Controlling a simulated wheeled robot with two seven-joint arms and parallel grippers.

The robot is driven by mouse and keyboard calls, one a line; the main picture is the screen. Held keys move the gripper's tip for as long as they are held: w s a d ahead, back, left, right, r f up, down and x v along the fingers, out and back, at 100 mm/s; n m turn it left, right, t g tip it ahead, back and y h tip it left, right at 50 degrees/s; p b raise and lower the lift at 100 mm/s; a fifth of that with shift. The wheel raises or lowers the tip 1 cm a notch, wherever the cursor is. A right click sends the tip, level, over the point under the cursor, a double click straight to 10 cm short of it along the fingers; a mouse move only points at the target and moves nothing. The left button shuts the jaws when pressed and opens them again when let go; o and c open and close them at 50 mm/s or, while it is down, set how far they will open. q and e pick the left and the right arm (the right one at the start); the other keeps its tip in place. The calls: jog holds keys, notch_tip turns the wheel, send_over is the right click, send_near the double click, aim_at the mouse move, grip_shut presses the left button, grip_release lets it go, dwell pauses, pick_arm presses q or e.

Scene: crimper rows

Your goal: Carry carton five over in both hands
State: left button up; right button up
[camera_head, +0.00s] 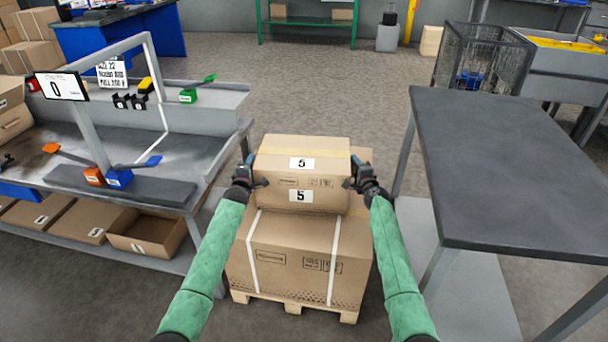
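Carton five (327,182), a brown box with a white "5" label on its top and on its front, sits on a larger strapped carton (284,264) on a wooden pallet. My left gripper (257,180) is at the carton's left side. My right gripper (348,180) is at its right side. Both are about level with the upper part of the carton's front. The fingers are small and dark, and I cannot tell whether they touch the carton or are open or shut.
A dark-topped table (510,165) stands close on the right. A grey workbench (120,150) with crimpers and a display stands on the left, with open boxes below. A wire cage (484,58) is at the back right. The floor behind the pallet is clear.

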pick_arm(q)
grip_shut()
pick_arm(e)
grip_shut()
jog(key=shift+f, duration=0.1)
dwell(0.9)
pick_arm(q)
jog(key=shift+r, duration=0.2)
pick_arm(e)
jog(key=shift+r, duration=0.25)
